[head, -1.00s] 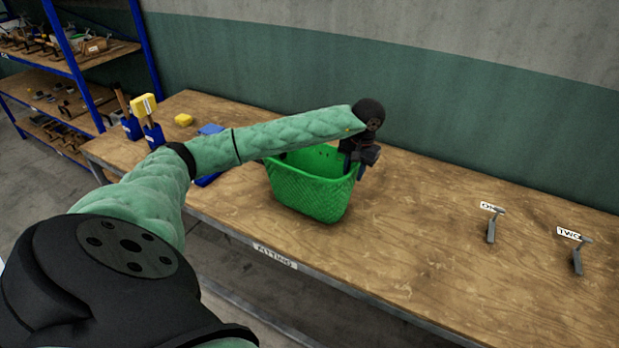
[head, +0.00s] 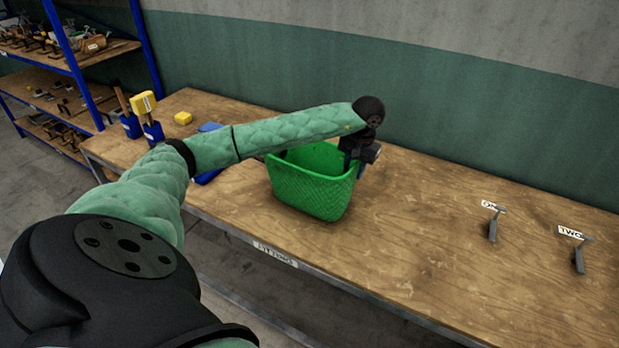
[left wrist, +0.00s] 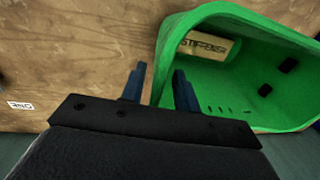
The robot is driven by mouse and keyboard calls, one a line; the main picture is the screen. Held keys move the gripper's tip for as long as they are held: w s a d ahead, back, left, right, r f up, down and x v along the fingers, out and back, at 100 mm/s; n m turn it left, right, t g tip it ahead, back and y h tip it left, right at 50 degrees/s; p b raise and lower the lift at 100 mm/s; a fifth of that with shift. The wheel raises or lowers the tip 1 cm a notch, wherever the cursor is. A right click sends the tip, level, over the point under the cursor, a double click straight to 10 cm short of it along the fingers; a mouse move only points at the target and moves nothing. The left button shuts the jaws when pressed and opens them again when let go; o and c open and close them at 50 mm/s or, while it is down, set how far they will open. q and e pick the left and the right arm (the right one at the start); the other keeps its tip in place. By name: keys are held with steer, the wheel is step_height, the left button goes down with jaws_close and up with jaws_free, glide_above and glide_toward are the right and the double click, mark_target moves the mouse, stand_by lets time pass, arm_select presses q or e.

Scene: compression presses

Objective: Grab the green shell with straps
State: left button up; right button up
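The green shell (head: 312,190) is a basket-like tub with textured walls, upright on the wooden table. It also shows in the left wrist view (left wrist: 295,45), with dark patches inside and a lettered label (left wrist: 205,47) on a wood-coloured area. I cannot make out straps clearly. My left gripper (head: 354,168) is at the shell's right rim. In the left wrist view, its two fingers (left wrist: 159,70) are apart, one outside the wall and one over the inside, with the rim between them. Gaps show beside the rim. My right gripper is not in view.
The table (head: 430,250) is clear to the right up to two small grey stands with labels ONE (head: 493,228) and TWO (head: 578,257). A wall is behind; a shelf rack (head: 75,60) is far left.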

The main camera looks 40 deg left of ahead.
arm_select(q)
steer(key=shift+f, duration=0.35)
steer(key=shift+c, duration=0.4)
jaws_close()
steer(key=shift+d+r, duration=0.1)
steer(key=shift+d, duration=0.1)
